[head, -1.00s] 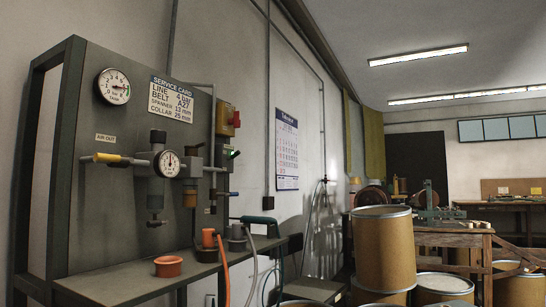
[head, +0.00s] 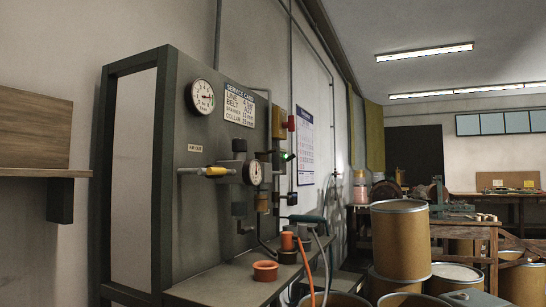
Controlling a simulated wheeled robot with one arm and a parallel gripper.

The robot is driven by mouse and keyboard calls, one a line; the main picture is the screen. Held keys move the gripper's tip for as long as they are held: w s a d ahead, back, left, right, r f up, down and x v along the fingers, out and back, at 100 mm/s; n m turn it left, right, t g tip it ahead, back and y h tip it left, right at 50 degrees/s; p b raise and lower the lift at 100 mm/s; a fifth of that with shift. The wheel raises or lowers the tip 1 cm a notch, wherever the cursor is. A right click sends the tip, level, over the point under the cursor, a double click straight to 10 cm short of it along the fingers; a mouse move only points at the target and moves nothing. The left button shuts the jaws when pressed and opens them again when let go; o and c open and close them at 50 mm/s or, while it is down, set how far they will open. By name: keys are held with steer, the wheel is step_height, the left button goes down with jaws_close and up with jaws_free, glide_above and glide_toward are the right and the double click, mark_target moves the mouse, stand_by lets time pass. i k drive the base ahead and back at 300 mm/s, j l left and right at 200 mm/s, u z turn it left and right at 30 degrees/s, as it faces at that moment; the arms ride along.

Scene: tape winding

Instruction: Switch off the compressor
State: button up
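No compressor body can be made out. A grey service panel (head: 215,130) stands against the left wall. It carries a round gauge (head: 202,96), a service card (head: 239,104) and a second gauge (head: 254,173) beside a valve with a yellow handle (head: 216,171). At the panel's far edge is a yellow box (head: 277,123) with a red part (head: 291,123) on its side. Below it is a dark box with a lit green spot (head: 288,156). Both boxes are seen edge-on and small, so switch positions cannot be told. My gripper is out of view.
The panel's bench (head: 225,285) holds orange cups (head: 265,271) and hoses. A wooden shelf (head: 40,172) juts out at the left. Fibre drums (head: 400,245) crowd the right foreground before a wooden workbench (head: 463,230). A calendar (head: 305,150) hangs on the wall.

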mark_target(292, 156)
steer(key=i+l+u, duration=0.1)
steer(key=l, duration=0.25)
steer(key=i+l+u, duration=0.15)
steer(key=i+l, duration=0.15)
steer(key=i+l+u, duration=0.1)
steer(key=l, duration=0.3)
steer(key=i+l+u, duration=0.15)
steer(key=l, duration=0.25)
steer(key=i+l+u, duration=0.1)
steer(key=i+l, duration=0.15)
steer(key=l, duration=0.2)
steer(key=i+l+u, duration=0.15)
steer(key=l, duration=0.25)
steer(key=i+l+u, duration=0.1)
steer(key=l, duration=0.35)
